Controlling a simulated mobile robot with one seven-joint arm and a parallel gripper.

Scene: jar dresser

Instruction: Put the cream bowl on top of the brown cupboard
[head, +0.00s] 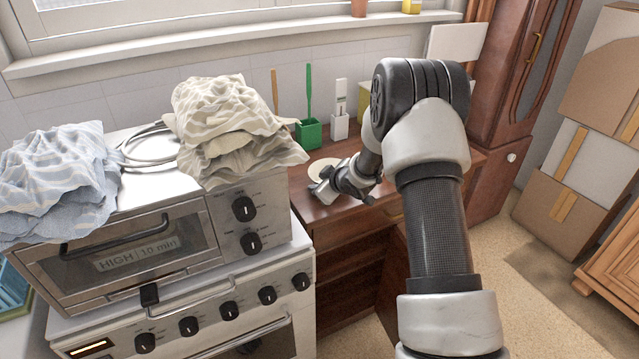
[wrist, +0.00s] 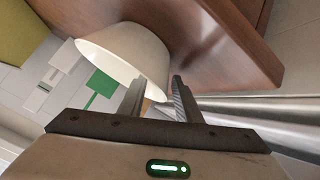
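The cream bowl (head: 322,169) is on the reddish-brown wooden top (head: 303,199) of the low cupboard beside the oven, partly hidden by my gripper. In the wrist view the bowl (wrist: 130,50) is large and close, against the brown wood. My gripper (head: 322,193) is at the bowl's near side. In the wrist view its two fingers (wrist: 159,84) are apart, with the bowl's edge showing between them. I cannot tell whether either finger touches the bowl.
The toaster oven (head: 130,245), with striped cloths (head: 230,125) on top, stands left. A green holder (head: 309,134) and white holder (head: 340,125) stand behind the bowl. A tall brown cabinet (head: 505,90) and cardboard boxes (head: 560,205) are right. Floor (head: 530,270) is partly clear.

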